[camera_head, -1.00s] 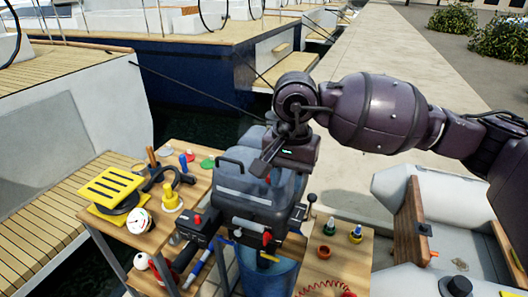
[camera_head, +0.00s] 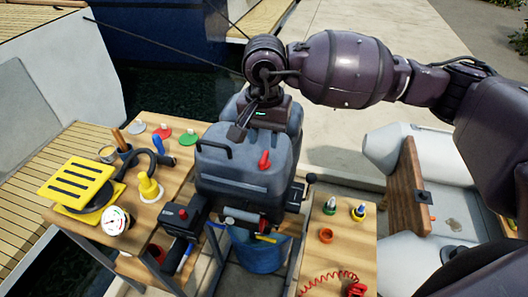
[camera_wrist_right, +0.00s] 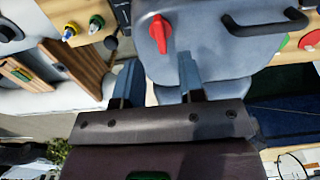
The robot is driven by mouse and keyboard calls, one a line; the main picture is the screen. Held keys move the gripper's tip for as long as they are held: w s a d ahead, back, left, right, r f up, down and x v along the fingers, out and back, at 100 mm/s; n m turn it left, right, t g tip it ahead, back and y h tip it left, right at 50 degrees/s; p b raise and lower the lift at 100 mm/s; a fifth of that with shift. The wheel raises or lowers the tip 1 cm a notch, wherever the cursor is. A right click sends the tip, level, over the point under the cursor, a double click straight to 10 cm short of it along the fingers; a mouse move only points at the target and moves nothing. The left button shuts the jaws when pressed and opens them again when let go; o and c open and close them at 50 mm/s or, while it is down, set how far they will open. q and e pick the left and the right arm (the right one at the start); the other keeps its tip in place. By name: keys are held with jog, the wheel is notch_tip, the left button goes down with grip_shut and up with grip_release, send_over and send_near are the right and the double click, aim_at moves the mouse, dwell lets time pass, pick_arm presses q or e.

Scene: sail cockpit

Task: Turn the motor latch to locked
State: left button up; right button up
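The grey outboard motor (camera_head: 228,173) stands in the middle of the head view. Its red latch (camera_head: 264,160) sits on the sloping top cover, and it also shows in the right wrist view (camera_wrist_right: 160,33), upright in the picture. My right gripper (camera_head: 243,126) is above the far part of the motor, behind the latch in the picture and apart from it. In the right wrist view my right gripper (camera_wrist_right: 160,82) is open, its two fingers spread with nothing between them. The latch lies ahead of the gap. My left gripper is not in view.
A black carry handle (camera_head: 214,150) rises from the cover left of the latch. A wooden bench (camera_head: 150,215) with a yellow slotted block (camera_head: 80,180) and tools stands left. A small table (camera_head: 345,225) with fittings stands right, near a grey dinghy (camera_head: 395,145).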

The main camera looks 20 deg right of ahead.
aim_at(264, 157)
jog(key=shift+f, duration=2.95)
grip_shut()
